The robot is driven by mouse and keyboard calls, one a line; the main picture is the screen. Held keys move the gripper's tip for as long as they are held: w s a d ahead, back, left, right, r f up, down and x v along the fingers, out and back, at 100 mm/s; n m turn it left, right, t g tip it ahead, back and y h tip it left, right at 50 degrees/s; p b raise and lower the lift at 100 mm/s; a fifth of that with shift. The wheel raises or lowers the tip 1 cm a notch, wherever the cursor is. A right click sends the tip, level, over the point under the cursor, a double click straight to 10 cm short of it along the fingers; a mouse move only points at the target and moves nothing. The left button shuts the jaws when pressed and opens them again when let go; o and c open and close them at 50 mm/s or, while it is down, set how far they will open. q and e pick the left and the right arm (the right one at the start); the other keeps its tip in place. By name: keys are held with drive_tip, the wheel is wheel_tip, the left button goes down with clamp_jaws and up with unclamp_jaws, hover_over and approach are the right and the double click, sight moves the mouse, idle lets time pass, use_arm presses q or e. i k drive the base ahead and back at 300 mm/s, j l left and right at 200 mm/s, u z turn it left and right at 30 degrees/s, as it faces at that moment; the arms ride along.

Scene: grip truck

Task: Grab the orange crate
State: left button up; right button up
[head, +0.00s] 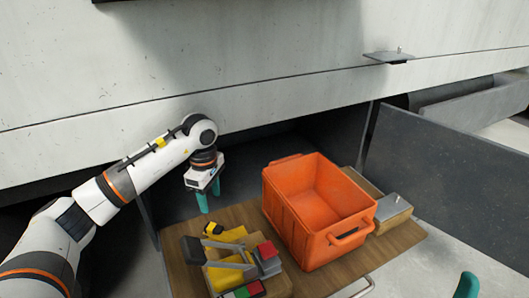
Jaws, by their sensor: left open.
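The orange crate (285,218) stands upright on a wooden surface (235,214), right of the picture's middle. It looks empty, and a loop handle shows on its near right end. My left gripper (209,194) is left of the crate and apart from it. Its teal fingers point down, spread open with nothing between them. A teal tip (467,285), which looks like a finger of my right gripper, shows at the bottom right edge. The rest of that gripper is out of the picture.
A yellow and grey tool (230,260) and red and green pieces (248,290) lie close to the crate's left. A wooden box with a grey metal plate (392,207) sits at its right. A grey panel (440,160) rises behind, and a pale concrete wall (80,60) is at the back.

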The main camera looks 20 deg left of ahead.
sight(319, 213)
drive_tip(key=k, duration=1)
